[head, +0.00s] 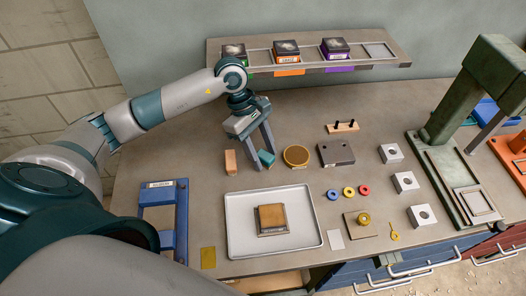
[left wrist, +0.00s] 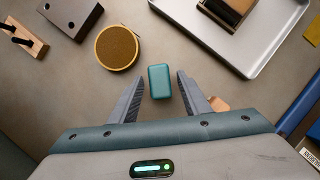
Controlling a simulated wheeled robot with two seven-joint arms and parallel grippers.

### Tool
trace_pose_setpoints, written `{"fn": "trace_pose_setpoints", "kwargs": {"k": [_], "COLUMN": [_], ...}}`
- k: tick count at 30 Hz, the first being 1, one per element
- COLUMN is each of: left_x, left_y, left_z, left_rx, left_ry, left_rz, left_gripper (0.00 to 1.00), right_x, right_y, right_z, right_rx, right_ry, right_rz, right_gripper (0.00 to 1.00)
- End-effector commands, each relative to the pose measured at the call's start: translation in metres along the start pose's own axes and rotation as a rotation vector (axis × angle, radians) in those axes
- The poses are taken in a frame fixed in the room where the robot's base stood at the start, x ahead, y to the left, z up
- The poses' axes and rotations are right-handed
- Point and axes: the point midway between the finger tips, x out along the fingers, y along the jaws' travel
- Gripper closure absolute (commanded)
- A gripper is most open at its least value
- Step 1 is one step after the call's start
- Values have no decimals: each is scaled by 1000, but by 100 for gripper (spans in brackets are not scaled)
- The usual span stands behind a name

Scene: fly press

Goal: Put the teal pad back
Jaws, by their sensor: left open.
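The teal pad (head: 266,158) is a small rounded block on the bench, behind the white tray. In the left wrist view the teal pad (left wrist: 160,82) sits between the tips of my open left gripper (left wrist: 158,92), with a gap on each side. In the head view the left gripper (head: 259,155) reaches down over the pad, and its fingers partly hide it. My right gripper is not in view.
A tan wooden block (head: 230,162) stands just left of the pad, and a round brown-topped disc (head: 296,156) lies to its right. The white tray (head: 240,243) holds a brown-topped square block (head: 271,217). A shelf (head: 395,58) with boxes runs along the back. A green press (head: 458,120) stands right.

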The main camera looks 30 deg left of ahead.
Motion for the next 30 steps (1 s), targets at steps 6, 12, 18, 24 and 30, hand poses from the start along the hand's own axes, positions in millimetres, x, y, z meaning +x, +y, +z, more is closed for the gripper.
{"fn": "trace_pose_setpoints", "kwargs": {"k": [6, 12, 18, 24, 30], "left_x": [-19, -54, -89, -113, -121], "left_y": [2, 2, 1, 1, 0], "left_z": [-2, -2, -1, 0, 0], "left_rx": [1, 2, 1, -1, 0], "left_ry": [2, 2, 1, 0, 0], "left_rz": [5, 6, 4, 2, 0], "left_gripper": [57, 57, 57, 57, 57], "right_x": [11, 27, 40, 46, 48], "right_y": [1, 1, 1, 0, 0], "right_z": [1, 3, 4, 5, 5], "right_rx": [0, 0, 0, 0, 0], "right_ry": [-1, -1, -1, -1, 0], "right_rz": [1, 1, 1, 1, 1], "right_gripper": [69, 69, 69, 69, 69]}}
